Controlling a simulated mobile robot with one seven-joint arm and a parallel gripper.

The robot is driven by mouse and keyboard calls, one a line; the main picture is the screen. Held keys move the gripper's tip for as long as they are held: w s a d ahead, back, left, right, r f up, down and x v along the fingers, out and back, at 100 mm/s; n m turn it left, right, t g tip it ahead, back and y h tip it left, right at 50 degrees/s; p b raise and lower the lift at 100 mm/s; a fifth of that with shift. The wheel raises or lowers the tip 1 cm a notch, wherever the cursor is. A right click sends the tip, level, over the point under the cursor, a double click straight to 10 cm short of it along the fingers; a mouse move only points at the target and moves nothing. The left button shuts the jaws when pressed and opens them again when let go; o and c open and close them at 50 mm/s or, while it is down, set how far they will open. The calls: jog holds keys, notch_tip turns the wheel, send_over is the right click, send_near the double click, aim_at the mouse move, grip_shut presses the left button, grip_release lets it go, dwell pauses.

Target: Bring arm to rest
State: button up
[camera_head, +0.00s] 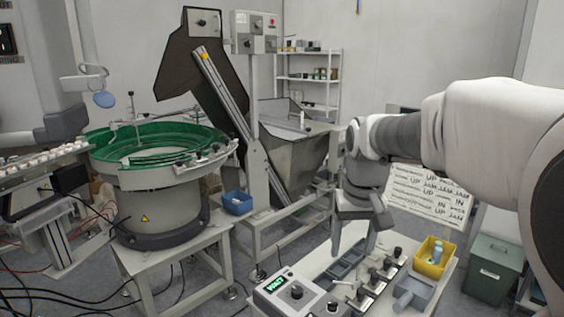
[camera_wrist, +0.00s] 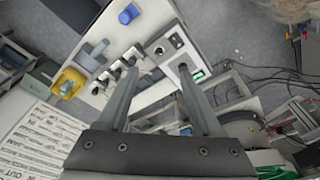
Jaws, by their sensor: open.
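My gripper (camera_head: 352,240) hangs above the left part of the white work table (camera_head: 440,296), fingers pointing down. In the wrist view my gripper (camera_wrist: 152,85) shows two long grey fingers spread apart with nothing between them. My white and grey arm reaches in from the right of the head view. The fingertips appear clear of the table, but their exact height cannot be told.
A green bowl feeder (camera_head: 158,160) and a metal hopper (camera_head: 290,140) stand left. A grey-green bin (camera_head: 492,270) stands right.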

jog(key=s+t+p, duration=0.1)
jog(key=s+t, duration=0.2)
jog(key=s, duration=1.6)
jog(key=shift+s+r+t, duration=0.3)
jog(key=shift+r, duration=0.1)
